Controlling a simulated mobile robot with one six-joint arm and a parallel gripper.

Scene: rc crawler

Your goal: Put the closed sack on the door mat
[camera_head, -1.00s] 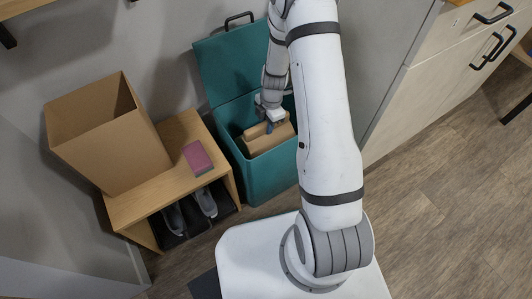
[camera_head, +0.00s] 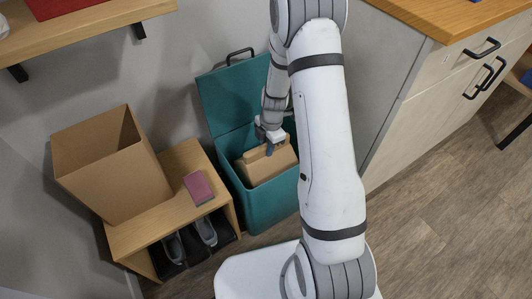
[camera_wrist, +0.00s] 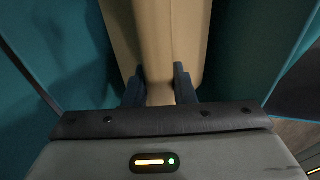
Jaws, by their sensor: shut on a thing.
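The closed sack (camera_head: 268,166) is a brown paper bag with a folded top, inside the open teal bin (camera_head: 258,208). My gripper (camera_head: 268,148) reaches down into the bin and is shut on the sack's folded top. In the wrist view the tan sack (camera_wrist: 182,38) runs up between the two dark fingers, and my gripper (camera_wrist: 159,88) pinches its narrow ridge. The sack's lower part is hidden by the bin wall. I cannot make out a door mat in the current views.
The bin's lid (camera_head: 232,98) stands open against the wall. Left of the bin, a wooden bench (camera_head: 190,212) holds an open cardboard box (camera_head: 118,178) and a pink-and-grey block (camera_head: 198,188), with shoes (camera_head: 205,232) below. A cabinet (camera_head: 420,110) stands right; floor there is clear.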

